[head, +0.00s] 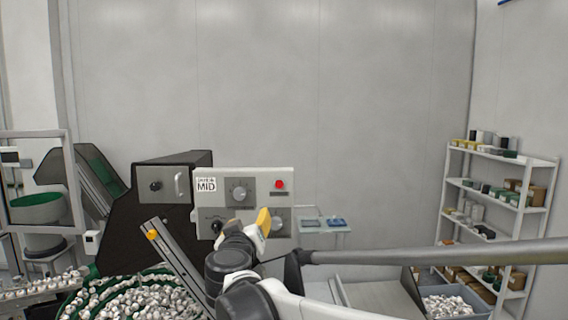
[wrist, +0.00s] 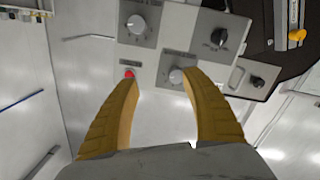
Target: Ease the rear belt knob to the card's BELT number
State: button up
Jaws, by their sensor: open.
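A pale control panel (head: 258,180) carries a large grey upper dial knob (head: 238,192), a black lower-left knob (head: 217,226) and a grey lower-right knob (head: 277,224) partly behind my gripper. Their labels are too small to read, so I cannot tell which is the rear belt knob. A white card (head: 206,185) at its upper left reads MID; its smaller line is unclear. My gripper (wrist: 161,80) is open, with yellow fingers. In the wrist view the panel is upside down, and the upper grey knob (wrist: 178,76) shows between the fingertips, nearer the right one; contact is not visible.
A red button (wrist: 129,74) shows beside the left fingertip. A black housing (head: 177,172) with its own knob (head: 155,186) stands left of the panel. A green-rimmed bowl of caps (head: 148,300) lies below. Shelving (head: 500,195) stands far right.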

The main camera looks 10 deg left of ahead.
jog(key=y+p, duration=0.1)
send_near(239, 194)
jog(key=s, duration=0.1)
jog(key=shift+n, duration=0.3)
jog(key=p+x, duration=0.2)
jog(key=x, duration=0.8)
jog(key=shift+w+p, duration=0.2)
jog(key=shift+p, duration=0.15)
jog(key=c, duration=1.2)
